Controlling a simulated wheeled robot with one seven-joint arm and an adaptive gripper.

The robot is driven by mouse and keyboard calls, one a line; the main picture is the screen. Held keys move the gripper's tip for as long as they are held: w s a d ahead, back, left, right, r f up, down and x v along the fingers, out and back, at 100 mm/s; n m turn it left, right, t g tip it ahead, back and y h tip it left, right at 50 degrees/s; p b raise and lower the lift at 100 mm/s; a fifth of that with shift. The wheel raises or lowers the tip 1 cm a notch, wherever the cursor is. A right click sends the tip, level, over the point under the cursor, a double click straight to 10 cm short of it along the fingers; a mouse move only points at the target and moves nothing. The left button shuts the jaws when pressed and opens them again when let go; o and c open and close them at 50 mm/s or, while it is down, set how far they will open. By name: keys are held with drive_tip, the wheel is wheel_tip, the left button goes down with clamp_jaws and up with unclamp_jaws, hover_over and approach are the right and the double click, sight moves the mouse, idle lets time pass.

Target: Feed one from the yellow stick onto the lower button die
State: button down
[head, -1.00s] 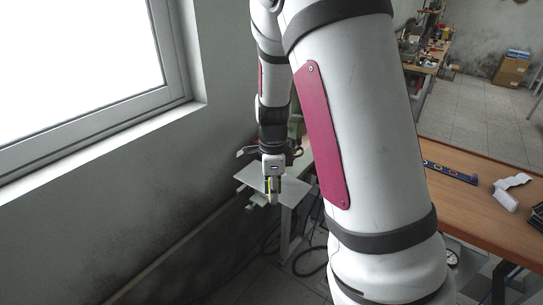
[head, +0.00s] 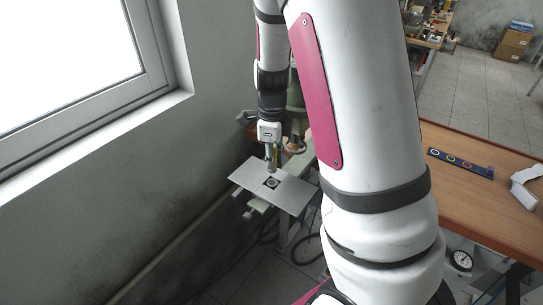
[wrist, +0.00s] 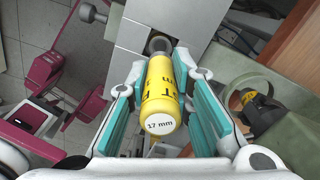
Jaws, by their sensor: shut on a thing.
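My gripper (wrist: 162,95) is shut on the yellow stick (wrist: 163,88). The stick has a white end marked "17 mm" that faces the wrist camera, and teal finger pads on both sides. In the head view my gripper (head: 272,158) hangs over the back part of a grey metal plate (head: 296,198). The lower button die (head: 272,183) is a small round piece in a dark square opening in that plate, just in front of the gripper. In the wrist view a grey round end shows beyond the stick; I cannot tell whether it touches the die.
A green machine body (head: 296,92) stands behind the plate. The wall and window are close on the left. A wooden table (head: 480,205) on the right holds a dark strip with coloured rings (head: 460,163) and a white piece (head: 524,186). A gauge (head: 460,260) is below it.

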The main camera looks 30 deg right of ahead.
drive_tip(key=shift+f+b, duration=0.55)
drive_tip(key=shift+f, duration=1.6)
drive_tip(key=shift+f, duration=0.45)
idle(1.4)
drive_tip(key=shift+r+p, duration=1.65)
drive_tip(key=shift+r, duration=1.45)
